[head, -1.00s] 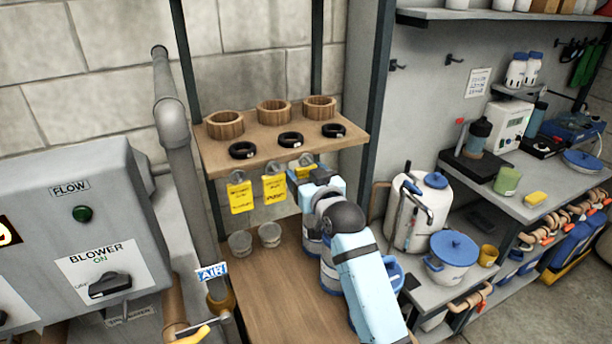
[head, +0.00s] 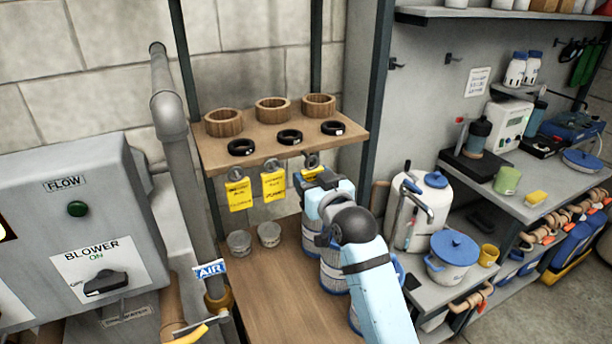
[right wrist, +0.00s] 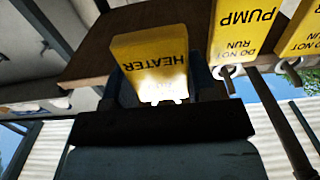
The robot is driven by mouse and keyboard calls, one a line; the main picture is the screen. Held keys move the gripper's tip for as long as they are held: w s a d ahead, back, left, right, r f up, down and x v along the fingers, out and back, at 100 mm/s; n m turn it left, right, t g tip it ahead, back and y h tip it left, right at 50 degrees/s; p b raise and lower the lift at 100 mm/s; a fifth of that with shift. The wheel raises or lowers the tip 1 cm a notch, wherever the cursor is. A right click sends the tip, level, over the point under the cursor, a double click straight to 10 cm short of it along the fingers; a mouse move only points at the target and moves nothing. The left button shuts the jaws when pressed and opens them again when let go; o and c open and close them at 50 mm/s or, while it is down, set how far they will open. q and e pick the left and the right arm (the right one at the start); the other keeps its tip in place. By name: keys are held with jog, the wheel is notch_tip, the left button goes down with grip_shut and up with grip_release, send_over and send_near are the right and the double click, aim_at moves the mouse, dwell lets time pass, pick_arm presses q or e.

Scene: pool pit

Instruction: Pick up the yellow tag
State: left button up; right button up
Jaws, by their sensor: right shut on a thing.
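Several yellow tags are at the front edge of the wooden shelf. The left tag (head: 240,194) and the middle tag (head: 273,185) hang from grey round holders. The third yellow tag (head: 311,174) is at the right, mostly hidden by my right gripper (head: 324,181). In the right wrist view this tag (right wrist: 150,60) reads HEATER upside down and sits between the jaws of my right gripper (right wrist: 160,95), which is shut on it. A PUMP tag (right wrist: 242,35) is beside it. I cannot tell whether the held tag still hangs from its holder. My left gripper is not in view.
The wooden shelf (head: 210,155) carries several wooden rings and black rings. Two grey cups (head: 268,234) stand on the lower wooden top (head: 262,290), beside blue-and-white containers (head: 333,275) under my arm. A dark post (head: 370,120) stands close at the right.

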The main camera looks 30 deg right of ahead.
jog(key=s+b, duration=0.1)
jog(key=s, duration=1.3)
jog(key=shift+s+a+b, duration=0.3)
jog(key=shift+a, duration=0.1)
